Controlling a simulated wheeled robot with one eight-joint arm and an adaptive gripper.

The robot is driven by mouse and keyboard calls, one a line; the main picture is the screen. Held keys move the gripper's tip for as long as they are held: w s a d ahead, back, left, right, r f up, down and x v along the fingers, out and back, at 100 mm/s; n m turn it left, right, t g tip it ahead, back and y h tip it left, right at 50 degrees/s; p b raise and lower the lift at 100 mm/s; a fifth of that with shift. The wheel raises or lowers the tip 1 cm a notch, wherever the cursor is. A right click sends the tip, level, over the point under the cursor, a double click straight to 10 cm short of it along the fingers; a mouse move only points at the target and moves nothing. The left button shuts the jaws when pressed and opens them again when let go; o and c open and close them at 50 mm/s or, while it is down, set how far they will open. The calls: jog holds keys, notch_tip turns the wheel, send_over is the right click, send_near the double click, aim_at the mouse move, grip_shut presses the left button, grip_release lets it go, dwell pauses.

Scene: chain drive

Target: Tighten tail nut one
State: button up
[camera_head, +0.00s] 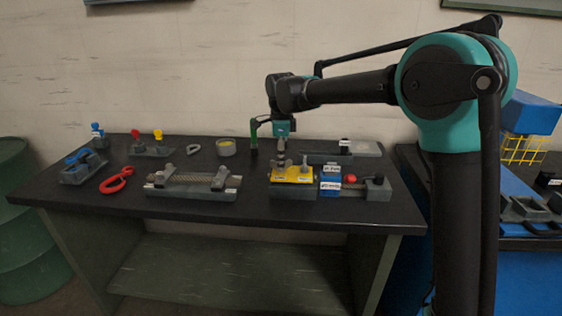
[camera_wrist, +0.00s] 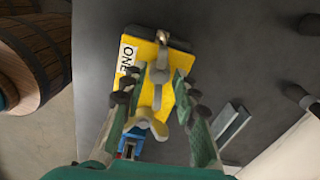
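A yellow plate (camera_head: 292,174) sits on a dark base at the right middle of the workbench. In the wrist view, the yellow plate (camera_wrist: 150,92) carries a white label (camera_wrist: 127,60) reading "ONE".
Blue labelled blocks (camera_head: 330,180) and a red knob (camera_head: 350,178) stand close right of the plate. A grey fixture (camera_head: 192,190) lies to the left, with red pliers-like handles (camera_head: 116,181) beyond.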

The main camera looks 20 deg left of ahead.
notch_tip(320, 180, up, 12)
dwell(0.6)
